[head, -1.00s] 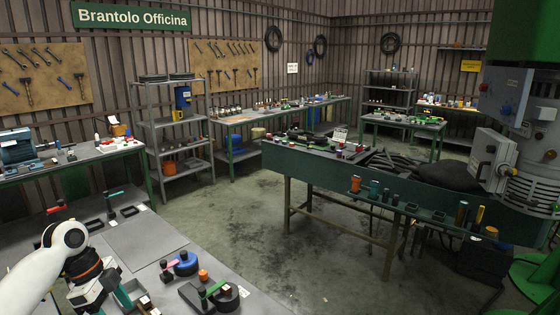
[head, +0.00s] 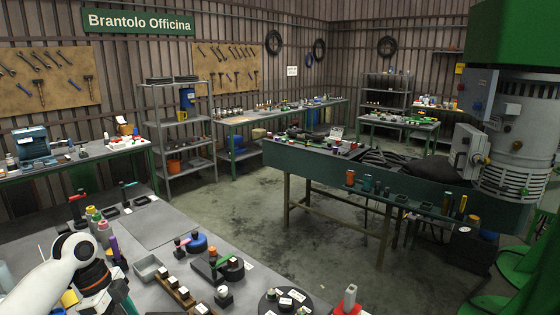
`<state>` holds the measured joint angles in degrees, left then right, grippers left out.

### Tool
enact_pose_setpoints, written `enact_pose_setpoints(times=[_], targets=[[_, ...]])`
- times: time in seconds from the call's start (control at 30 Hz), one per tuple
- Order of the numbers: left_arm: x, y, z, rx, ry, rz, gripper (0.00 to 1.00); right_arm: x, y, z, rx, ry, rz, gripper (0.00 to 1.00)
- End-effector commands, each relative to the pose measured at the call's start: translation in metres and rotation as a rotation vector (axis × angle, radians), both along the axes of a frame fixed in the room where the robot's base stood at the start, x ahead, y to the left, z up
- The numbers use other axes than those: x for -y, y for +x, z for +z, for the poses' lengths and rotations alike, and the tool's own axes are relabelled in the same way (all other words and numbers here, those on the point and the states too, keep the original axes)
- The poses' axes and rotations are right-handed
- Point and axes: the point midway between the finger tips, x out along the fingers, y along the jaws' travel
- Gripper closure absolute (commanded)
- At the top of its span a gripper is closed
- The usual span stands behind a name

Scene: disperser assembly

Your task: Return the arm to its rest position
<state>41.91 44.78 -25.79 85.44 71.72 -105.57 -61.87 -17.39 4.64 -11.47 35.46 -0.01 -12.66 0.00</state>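My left arm (head: 55,272) comes in from the lower left of the head view, white with a dark joint and an orange ring. Its gripper (head: 108,304) points down at the bottom edge, over the near grey workbench (head: 150,222). The fingertips are cut off or hidden, so I cannot tell whether it is open or holds anything. My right gripper is not in view.
Bottles (head: 100,228), a grey bin (head: 150,268), a blue round part (head: 196,243) and small blocks (head: 178,288) crowd the near bench around the arm. A green machine (head: 515,110) stands at right. The concrete floor (head: 250,220) between benches is open.

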Motion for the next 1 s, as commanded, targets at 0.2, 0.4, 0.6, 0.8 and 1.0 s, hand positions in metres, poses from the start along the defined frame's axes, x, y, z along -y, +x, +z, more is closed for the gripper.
enact_pose_setpoints(times=[0.2,0.4,0.6,0.8,1.0], targets=[[0.026,-0.015,-0.036,-0.016,0.033,0.036,0.38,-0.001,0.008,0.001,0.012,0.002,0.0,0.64],[0.059,-0.04,-0.078,-0.021,0.064,0.107,0.38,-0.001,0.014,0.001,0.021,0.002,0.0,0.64],[0.104,-0.087,-0.126,-0.009,0.076,0.258,0.38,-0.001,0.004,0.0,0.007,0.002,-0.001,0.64],[0.145,-0.157,-0.154,0.022,0.049,0.57,0.38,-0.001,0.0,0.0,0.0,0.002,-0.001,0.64],[0.149,-0.203,-0.154,0.046,0.035,0.852,0.38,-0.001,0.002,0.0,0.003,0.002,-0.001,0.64]])
